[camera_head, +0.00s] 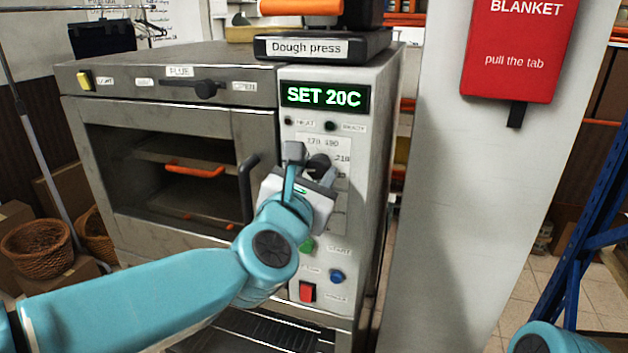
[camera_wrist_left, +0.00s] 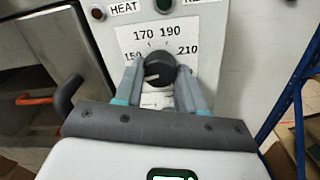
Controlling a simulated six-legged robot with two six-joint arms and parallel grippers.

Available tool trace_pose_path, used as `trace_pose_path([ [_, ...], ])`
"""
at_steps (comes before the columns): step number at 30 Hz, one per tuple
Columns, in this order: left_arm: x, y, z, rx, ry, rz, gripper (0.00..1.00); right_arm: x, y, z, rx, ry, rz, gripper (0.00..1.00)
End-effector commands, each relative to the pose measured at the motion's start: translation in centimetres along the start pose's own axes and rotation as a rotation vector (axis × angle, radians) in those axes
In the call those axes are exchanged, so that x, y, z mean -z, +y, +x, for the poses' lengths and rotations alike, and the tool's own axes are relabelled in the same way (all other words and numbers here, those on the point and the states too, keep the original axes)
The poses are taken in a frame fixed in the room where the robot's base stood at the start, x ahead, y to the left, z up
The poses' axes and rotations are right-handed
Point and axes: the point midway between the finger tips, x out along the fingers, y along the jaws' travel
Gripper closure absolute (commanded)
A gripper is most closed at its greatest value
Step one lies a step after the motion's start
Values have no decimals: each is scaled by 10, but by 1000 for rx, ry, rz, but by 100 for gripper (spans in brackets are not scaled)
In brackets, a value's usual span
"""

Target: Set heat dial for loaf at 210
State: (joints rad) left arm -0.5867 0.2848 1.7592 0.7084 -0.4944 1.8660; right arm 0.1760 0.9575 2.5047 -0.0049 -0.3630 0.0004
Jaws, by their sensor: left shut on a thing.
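The heat dial (camera_wrist_left: 160,68) is a round black knob on the oven's pale control panel. The scale card (camera_wrist_left: 130,38) around it reads 150, 170, 190 and 210, with 210 at the right. A pale mark on the knob points to the lower left, below 150. My left gripper (camera_wrist_left: 159,88) is shut on the dial, one finger on each side. In the head view the dial (camera_head: 318,162) is partly hidden by my left gripper (camera_head: 310,168). The display (camera_head: 325,96) reads "SET 20C" in green. My right gripper is not in view.
The oven door (camera_head: 165,165) is shut, with its dark handle (camera_head: 247,185) just left of my left gripper. Green, blue (camera_head: 337,276) and red (camera_head: 307,292) buttons sit below the dial. A pillar with a red blanket box (camera_head: 515,50) stands at right.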

Motion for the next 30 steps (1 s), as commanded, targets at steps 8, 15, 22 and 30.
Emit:
trace_pose_path([
  [8,2,0,0,2,-8,260,91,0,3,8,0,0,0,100],
  [15,1,0,0,3,-16,489,91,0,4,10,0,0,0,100],
  [22,1,0,0,5,-24,708,91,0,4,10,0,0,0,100],
  [30,0,1,0,7,-33,965,91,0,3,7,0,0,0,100],
])
